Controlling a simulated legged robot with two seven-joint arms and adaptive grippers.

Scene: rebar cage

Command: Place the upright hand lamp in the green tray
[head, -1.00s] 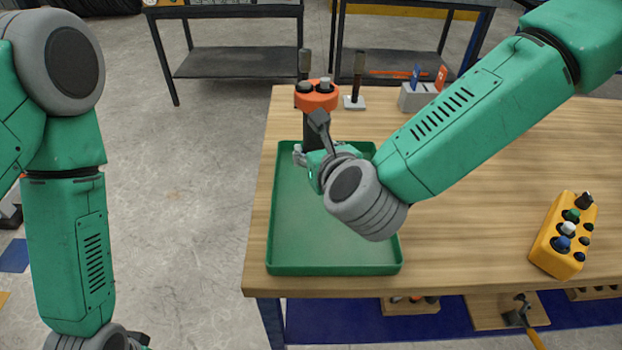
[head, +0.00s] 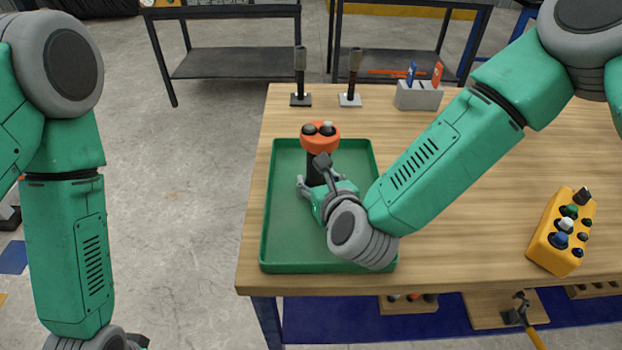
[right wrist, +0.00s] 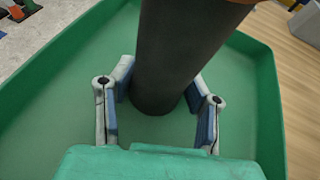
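The hand lamp (head: 320,138) has an orange head and a dark body and stands upright over the far part of the green tray (head: 330,266). I cannot tell whether the lamp touches the floor. My left arm hangs at the left of the head view; its gripper is at most a sliver at the bottom edge.
Two dark upright tools on small bases (head: 300,85) (head: 350,85) stand behind the tray. A grey holder (head: 418,96) is right of them. A yellow button box (head: 562,235) sits on the table's right. The wooden table (head: 480,200) is clear between.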

